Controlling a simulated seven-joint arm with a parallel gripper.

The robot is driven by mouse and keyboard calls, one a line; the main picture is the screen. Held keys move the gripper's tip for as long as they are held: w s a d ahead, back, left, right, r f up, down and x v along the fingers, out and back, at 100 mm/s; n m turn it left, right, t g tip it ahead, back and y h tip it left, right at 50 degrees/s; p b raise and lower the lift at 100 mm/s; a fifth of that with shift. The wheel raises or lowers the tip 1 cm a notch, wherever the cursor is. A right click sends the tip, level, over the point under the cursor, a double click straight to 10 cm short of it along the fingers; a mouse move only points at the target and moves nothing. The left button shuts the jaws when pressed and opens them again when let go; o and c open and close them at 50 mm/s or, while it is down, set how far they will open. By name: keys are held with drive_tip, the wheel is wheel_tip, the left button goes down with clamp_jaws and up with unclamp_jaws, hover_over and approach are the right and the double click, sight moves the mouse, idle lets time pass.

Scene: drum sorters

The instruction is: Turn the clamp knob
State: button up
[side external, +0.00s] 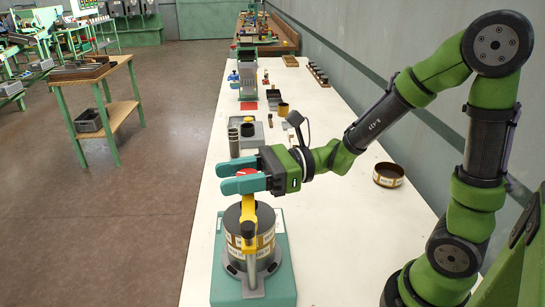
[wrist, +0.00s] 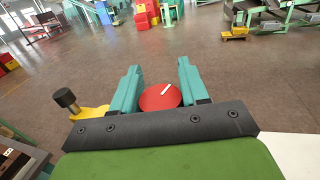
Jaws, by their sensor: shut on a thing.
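The clamp knob (wrist: 160,97) is a red disc with a white mark, slanted up to the right in the wrist view. My gripper (wrist: 158,68) has its two teal fingers on either side of the knob and is shut on it. In the side view my gripper (side external: 229,178) reaches left above the drum, with only a little red of the knob (side external: 247,171) showing between the fingers. Below it is the yellow clamp arm (side external: 248,222), over a dark drum (side external: 233,237) with a tan label band. The drum stands on a teal base (side external: 282,281).
A black-topped handle (wrist: 66,98) on a yellow part stands left of the fingers in the wrist view. On the white table, an open banded ring (side external: 388,176) lies to the right, and a grey fixture (side external: 250,134) with cylinders stands behind the gripper.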

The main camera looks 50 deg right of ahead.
drive_tip(key=o, duration=1)
drive_tip(key=shift+c, duration=0.2)
drive_tip(key=v, duration=0.5)
drive_tip(key=shift+d, duration=0.2)
wheel_tip(320, 180, up, 7)
drive_tip(key=shift+a, duration=0.2)
